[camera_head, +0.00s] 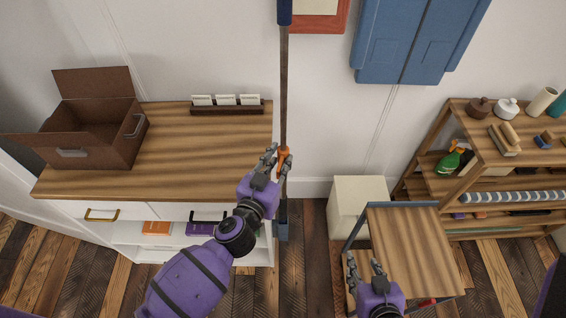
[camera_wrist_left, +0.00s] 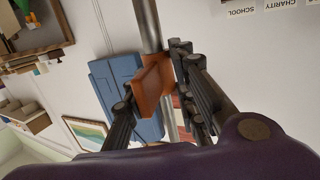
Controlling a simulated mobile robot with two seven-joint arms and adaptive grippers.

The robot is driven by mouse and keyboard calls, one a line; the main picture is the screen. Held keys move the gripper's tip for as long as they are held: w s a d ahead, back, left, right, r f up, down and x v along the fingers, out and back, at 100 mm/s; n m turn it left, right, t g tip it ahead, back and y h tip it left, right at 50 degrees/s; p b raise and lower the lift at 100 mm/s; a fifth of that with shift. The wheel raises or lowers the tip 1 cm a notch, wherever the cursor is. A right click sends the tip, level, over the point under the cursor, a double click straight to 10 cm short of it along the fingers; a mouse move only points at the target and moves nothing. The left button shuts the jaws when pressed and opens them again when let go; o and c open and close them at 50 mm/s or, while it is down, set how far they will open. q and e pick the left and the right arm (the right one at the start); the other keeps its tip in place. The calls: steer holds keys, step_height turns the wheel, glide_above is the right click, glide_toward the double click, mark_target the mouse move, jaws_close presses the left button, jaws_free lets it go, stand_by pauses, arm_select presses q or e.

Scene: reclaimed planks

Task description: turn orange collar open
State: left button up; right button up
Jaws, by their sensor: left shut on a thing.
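An orange collar (camera_head: 285,156) sits around a tall thin upright pole (camera_head: 283,90) against the wall. The pole is blue at its top end and has a blue part near the floor. My left gripper (camera_head: 277,157) is shut on the orange collar. In the left wrist view, the collar's flat orange handle (camera_wrist_left: 152,88) lies between the fingers of my left gripper (camera_wrist_left: 155,82), and the grey pole (camera_wrist_left: 149,25) passes behind it. My right gripper (camera_head: 366,268) is empty, its fingers spread, above the small wooden-topped table.
A white cabinet with a wooden top (camera_head: 200,150) stands left of the pole, carrying an open brown box (camera_head: 95,135) and a card holder (camera_head: 227,108). Right are a cream box (camera_head: 350,200), a small wooden table (camera_head: 415,240) and a shelf unit (camera_head: 500,150). A blue cupboard (camera_head: 415,40) hangs above.

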arm_select(q)
steer(key=m+h, duration=0.1)
steer(key=m+g+h+p, duration=0.1)
steer(key=shift+w+a+h, duration=0.2)
steer(key=shift+a+h, duration=0.05)
steer(key=shift+h, duration=0.15)
arm_select(e)
steer(key=shift+w+r+t, duration=0.3)
steer(key=shift+w+r, duration=0.45)
steer(key=shift+r, duration=0.3)
arm_select(q)
steer(key=shift+g, duration=0.3)
arm_select(e)
steer(key=shift+s+f, duration=0.1)
arm_select(q)
steer(key=shift+a+m+g+h, duration=0.15)
steer(key=shift+m+g+h, duration=0.15)
steer(key=shift+m+h, duration=0.35)
steer(key=shift+w+m+g+h+b, duration=0.1)
steer(key=shift+m+g+h+b, duration=0.4)
steer(key=shift+m+b, duration=0.1)
arm_select(e)
steer(key=shift+s+f, duration=0.75)
steer(key=shift+f, duration=0.35)
